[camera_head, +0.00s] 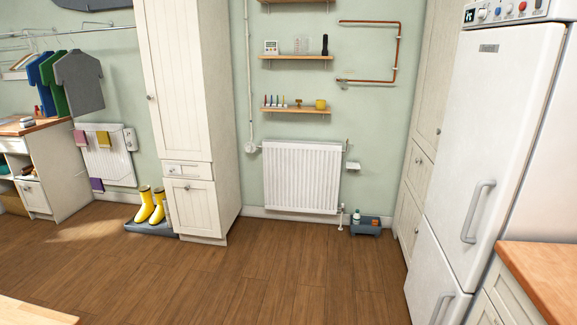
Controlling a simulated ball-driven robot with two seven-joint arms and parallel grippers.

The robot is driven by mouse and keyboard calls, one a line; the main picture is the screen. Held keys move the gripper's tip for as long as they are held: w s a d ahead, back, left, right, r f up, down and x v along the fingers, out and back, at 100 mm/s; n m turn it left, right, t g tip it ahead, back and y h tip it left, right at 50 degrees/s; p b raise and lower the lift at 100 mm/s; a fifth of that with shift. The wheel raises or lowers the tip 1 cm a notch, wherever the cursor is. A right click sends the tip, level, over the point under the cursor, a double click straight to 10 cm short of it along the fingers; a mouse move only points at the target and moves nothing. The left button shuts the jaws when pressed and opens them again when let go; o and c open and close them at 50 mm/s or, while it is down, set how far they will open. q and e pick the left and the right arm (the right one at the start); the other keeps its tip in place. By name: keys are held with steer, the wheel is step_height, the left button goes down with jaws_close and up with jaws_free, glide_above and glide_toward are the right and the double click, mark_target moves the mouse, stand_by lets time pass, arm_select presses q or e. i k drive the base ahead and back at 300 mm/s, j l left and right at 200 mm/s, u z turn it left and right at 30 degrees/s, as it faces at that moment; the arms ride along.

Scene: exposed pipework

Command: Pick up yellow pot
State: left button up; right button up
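A small yellow pot (320,104) stands at the right end of the lower wooden wall shelf (296,110), on the far wall above the white radiator. Several small items (275,101) stand to its left on the same shelf. The pot is far from me across the room. Neither of my grippers shows in the head view.
The wooden floor (270,265) is clear up to the radiator (302,177). A grey tray (366,226) sits on the floor at its right. A tall cabinet (190,100) and yellow boots (150,205) stand left. A fridge (486,140) and a counter (545,275) stand right.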

mark_target(320, 103)
steer(key=i, duration=0.7)
steer(key=i+u, duration=0.1)
steer(key=i, duration=0.6)
steer(key=i+l+u, duration=0.1)
steer(key=i, duration=0.6)
steer(key=i+l, duration=0.2)
steer(key=i, duration=0.5)
